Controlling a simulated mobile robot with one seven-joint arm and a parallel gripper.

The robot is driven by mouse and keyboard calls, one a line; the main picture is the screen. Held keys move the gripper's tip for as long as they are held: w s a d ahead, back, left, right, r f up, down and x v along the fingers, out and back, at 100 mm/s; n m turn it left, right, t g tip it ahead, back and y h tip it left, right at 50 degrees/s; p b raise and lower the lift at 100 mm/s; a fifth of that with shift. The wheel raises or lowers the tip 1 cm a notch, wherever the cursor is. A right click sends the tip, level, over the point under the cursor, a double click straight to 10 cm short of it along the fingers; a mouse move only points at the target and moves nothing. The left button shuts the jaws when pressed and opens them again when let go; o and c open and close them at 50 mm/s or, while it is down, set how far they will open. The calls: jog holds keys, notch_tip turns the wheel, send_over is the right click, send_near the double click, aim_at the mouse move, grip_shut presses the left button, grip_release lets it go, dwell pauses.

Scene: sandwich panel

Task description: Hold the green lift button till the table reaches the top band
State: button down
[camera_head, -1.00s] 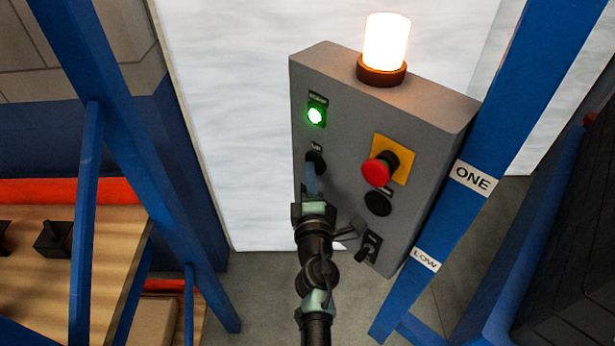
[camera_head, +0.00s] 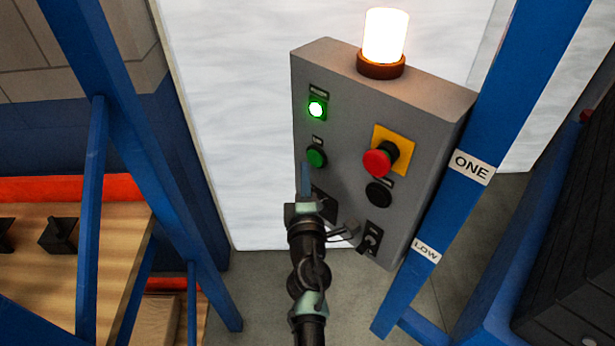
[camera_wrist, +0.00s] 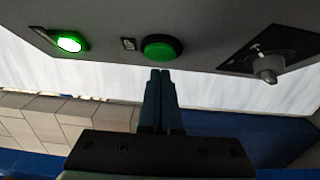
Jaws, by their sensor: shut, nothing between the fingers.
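The green lift button (camera_head: 316,156) is a round dark-green button on the grey control box, below a lit green lamp (camera_head: 316,109). In the wrist view the button (camera_wrist: 161,47) is straight ahead of the fingertips, with the lamp (camera_wrist: 70,42) to its left. My gripper (camera_head: 306,167) is shut and empty, its tips just below the button; they also show in the wrist view (camera_wrist: 160,72). A small gap seems to separate them from the button. The blue post carries labels LOW (camera_head: 426,250) and ONE (camera_head: 472,167); no top band is in view. I cannot tell which surface is the lift table.
The box also has a red mushroom button (camera_head: 378,162) on yellow, a black button (camera_head: 378,193) and a selector switch (camera_head: 371,240). A glowing beacon (camera_head: 385,38) stands on top. A wooden surface (camera_head: 120,225) with black blocks is at left, behind blue struts.

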jog(key=s+a+p, duration=0.1)
jog(key=s+p, duration=0.1)
jog(key=s, duration=0.8)
jog(key=shift+s+a+f, duration=0.15)
jog(key=shift+s+f, duration=0.05)
jog(key=shift+s, duration=0.15)
dwell(0.3)
jog(key=d+r+m+t+h, duration=0.25)
jog(key=r+m, duration=0.35)
jog(key=r, duration=1.1)
jog(key=d+r+m+t+h, duration=0.25)
jog(key=r+m, duration=0.35)
jog(key=r, duration=1.1)
jog(key=s+a+r+m+t+y, duration=0.2)
jog(key=s+r+m, duration=0.1)
jog(key=s+r, duration=0.4)
jog(key=s+a+r+m+t+y, duration=0.2)
jog(key=s+r, duration=0.5)
jog(key=r, duration=0.6)
jog(key=shift+a+r+m+y, duration=0.15)
jog(key=shift+a+m+y, duration=0.35)
jog(key=shift+a, duration=0.3)
